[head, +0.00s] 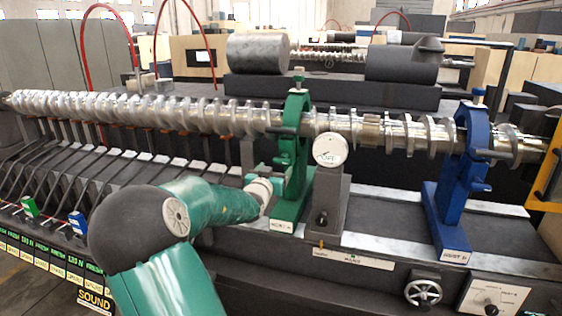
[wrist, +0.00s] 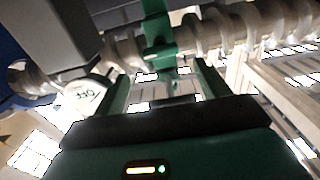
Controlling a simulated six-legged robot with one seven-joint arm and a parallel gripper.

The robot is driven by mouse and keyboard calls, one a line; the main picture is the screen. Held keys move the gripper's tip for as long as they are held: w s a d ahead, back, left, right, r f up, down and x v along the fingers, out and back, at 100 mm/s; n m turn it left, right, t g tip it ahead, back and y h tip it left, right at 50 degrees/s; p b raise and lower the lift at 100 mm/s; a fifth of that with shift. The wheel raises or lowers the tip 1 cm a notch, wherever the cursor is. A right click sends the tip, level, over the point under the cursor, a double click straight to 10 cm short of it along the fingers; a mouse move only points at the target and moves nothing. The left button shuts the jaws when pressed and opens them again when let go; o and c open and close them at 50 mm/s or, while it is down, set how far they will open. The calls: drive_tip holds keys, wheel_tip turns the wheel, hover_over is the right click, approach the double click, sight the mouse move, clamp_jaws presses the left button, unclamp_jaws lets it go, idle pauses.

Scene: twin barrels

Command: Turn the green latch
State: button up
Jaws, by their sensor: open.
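A green stand (head: 293,150) rings the long metal shaft (head: 150,112) near the middle of the head view, with a small green-tipped knob (head: 299,76) on top. I cannot tell for certain which part of this stand is the green latch. In the wrist view the green stand (wrist: 157,32) shows ahead, between the finger directions. My gripper (head: 270,186) is at the left side of the stand, below the shaft, partly hidden by my green arm. In the wrist view my gripper (wrist: 163,78) is open, its two fingers apart with nothing clearly held between them.
A grey post with a round white dial (head: 330,149) stands just right of the green stand. A blue stand (head: 459,185) holds the shaft farther right. A row of dark slanted bars (head: 110,160) lies left. A handwheel (head: 423,291) is on the front panel.

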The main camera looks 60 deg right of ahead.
sight(280, 162)
drive_tip(key=d, duration=0.2)
drive_tip(key=w+d, duration=0.1)
drive_tip(key=d, duration=0.5)
drive_tip(key=shift+w, duration=0.2)
drive_tip(key=c, duration=1)
